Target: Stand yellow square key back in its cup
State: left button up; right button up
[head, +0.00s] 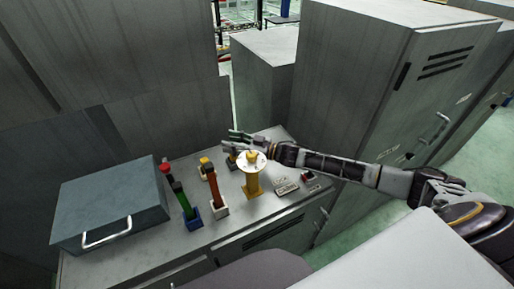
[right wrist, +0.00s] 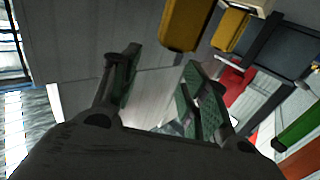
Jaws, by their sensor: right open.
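A short yellow block (head: 205,161) shows behind the brown-orange key; it may be the yellow square key, but its lower part is hidden. A small dark cup-like piece (head: 231,163) sits to its right, partly hidden, and I cannot tell whether it is the key's cup. My right gripper (head: 232,141) reaches in from the right above the back of the bench top, open and empty. In the right wrist view its green-padded fingers (right wrist: 160,88) are apart, with yellow blocks (right wrist: 187,23) beyond them. My left gripper is out of view.
A green key (head: 182,200) in a blue cup and a brown-orange key (head: 212,184) in a white cup stand left. A grey case (head: 110,200) fills the bench's left; small panels (head: 287,188) lie right.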

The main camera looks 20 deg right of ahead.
jog(key=shift+v, duration=1.8)
jog(key=b+v, duration=0.1)
jog(key=v, duration=0.7)
jog(key=shift+s, duration=0.15)
jog(key=shift+d, duration=0.1)
jog(key=shift+s+f, duration=0.1)
